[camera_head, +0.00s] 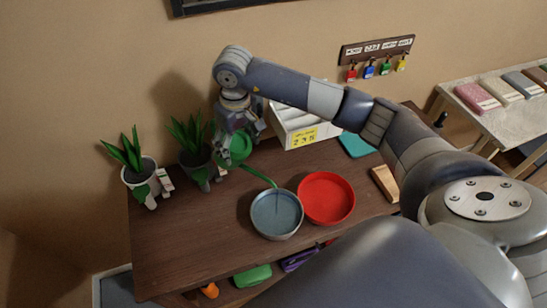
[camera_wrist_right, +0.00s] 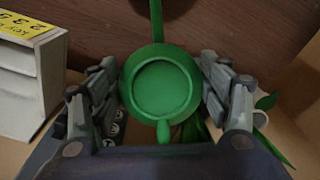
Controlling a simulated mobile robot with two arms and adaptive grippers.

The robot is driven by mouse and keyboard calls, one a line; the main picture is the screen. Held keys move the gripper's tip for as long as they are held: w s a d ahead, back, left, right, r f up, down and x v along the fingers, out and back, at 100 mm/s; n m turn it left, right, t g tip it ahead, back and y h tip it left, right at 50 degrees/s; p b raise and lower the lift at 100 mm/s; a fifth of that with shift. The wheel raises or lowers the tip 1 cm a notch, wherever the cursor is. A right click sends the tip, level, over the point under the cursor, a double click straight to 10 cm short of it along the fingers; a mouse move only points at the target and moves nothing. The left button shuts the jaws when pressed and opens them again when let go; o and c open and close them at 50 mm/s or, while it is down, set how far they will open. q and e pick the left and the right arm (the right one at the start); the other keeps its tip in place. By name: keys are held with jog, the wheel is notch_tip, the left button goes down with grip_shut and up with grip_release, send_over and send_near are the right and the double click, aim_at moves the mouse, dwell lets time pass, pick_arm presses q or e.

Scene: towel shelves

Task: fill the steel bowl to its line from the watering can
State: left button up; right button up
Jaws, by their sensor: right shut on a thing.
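The green watering can (camera_head: 240,147) is held above the back of the brown table by my right gripper (camera_head: 233,133). In the right wrist view the can (camera_wrist_right: 160,85) sits between the two fingers of my gripper (camera_wrist_right: 158,75), which are shut on it. Its long thin spout points down to the right, its tip over the steel bowl (camera_head: 255,224). A thin streak runs from the spout tip into the bowl, and the bowl holds blue-grey water. I cannot make out the fill line. My left gripper is out of view.
A red bowl (camera_head: 326,198) stands right beside the steel bowl. Two potted plants (camera_head: 139,174) (camera_head: 195,160) are at the left, and a white drawer box (camera_head: 297,129) with a yellow label is behind. A teal item (camera_head: 356,144) and a wooden block (camera_head: 385,183) lie at the right.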

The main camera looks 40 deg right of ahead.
jog(key=shift+w+a+r+g, duration=0.15)
jog(key=shift+w+r+g, duration=0.15)
jog(key=shift+w+r, duration=0.1)
jog(key=shift+w+a+r+g, duration=0.1)
jog(key=shift+w+r+g, duration=0.1)
jog(key=shift+g, duration=0.2)
jog(key=shift+w+a+g+h+b, duration=0.15)
jog(key=shift+w+g+h+b, duration=0.15)
jog(key=shift+g+b, duration=0.45)
jog(key=shift+r+g, duration=0.15)
jog(key=shift+g, duration=0.1)
jog(key=shift+f+b, duration=0.3)
jog(key=shift+f, duration=0.15)
jog(key=f+b, duration=0.2)
jog(key=f+g+b, duration=0.1)
jog(key=shift+w+f+b, duration=0.15)
jog(key=shift+w+b, duration=0.1)
jog(key=shift+b, duration=0.1)
jog(key=shift+w+f+g+h+b, duration=0.1)
jog(key=shift+f+g+h+b, duration=0.25)
jog(key=shift+f+b, duration=0.55)
jog(key=shift+r, duration=0.2)
